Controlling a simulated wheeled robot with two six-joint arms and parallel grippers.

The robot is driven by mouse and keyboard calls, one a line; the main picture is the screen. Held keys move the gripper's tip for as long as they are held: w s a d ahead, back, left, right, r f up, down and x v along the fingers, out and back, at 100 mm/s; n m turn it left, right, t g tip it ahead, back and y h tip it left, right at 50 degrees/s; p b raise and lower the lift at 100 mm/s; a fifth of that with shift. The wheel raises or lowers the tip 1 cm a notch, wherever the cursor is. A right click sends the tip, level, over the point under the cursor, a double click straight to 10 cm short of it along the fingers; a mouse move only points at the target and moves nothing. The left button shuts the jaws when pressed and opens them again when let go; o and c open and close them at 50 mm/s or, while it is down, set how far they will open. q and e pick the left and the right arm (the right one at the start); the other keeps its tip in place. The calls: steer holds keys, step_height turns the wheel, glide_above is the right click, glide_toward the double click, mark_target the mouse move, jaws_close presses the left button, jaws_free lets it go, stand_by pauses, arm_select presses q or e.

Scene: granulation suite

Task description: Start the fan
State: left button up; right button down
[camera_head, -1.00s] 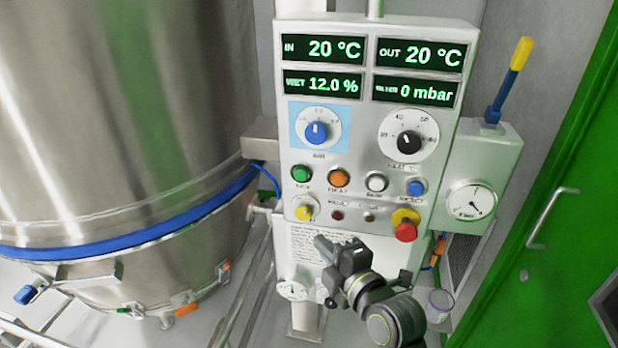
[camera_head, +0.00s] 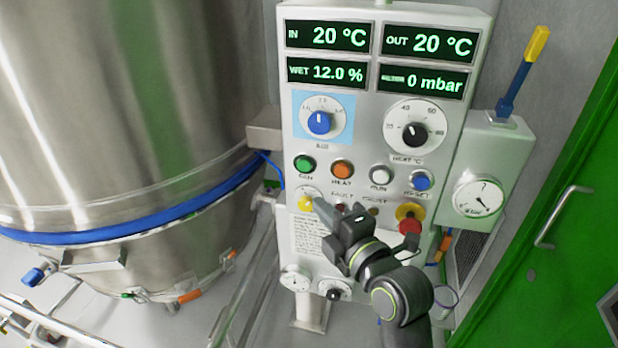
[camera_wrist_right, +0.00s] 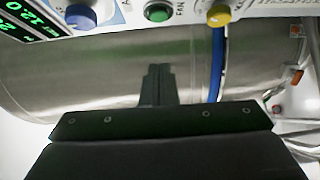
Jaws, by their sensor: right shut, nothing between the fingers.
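The green FAN button (camera_head: 304,163) is at the left end of the button row on the control panel (camera_head: 375,150). It also shows at the top of the right wrist view (camera_wrist_right: 158,12). My right gripper (camera_head: 318,203) is shut and empty, in front of the panel. In the head view its tip appears below the green button, overlapping the area beside the yellow knob (camera_head: 305,203). In the right wrist view the closed fingers (camera_wrist_right: 158,72) point toward the green button, with a visible gap below it. My left gripper is not in view.
Orange (camera_head: 341,169), white (camera_head: 380,175) and blue (camera_head: 420,180) buttons share the row. A red emergency stop (camera_head: 409,219) sits lower right. A blue dial (camera_head: 319,122) and a black dial (camera_head: 414,134) are above. A large steel vessel (camera_head: 120,110) stands left.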

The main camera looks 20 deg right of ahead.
steer(key=p, duration=0.3)
glide_toward(299, 166)
steer(key=w+a, duration=0.2)
steer(key=a, duration=0.1)
steer(key=w, duration=0.1)
steer(key=w+d+p, duration=0.2)
steer(key=shift+w, duration=0.3)
steer(key=shift+a, duration=0.1)
steer(key=shift+w, duration=0.1)
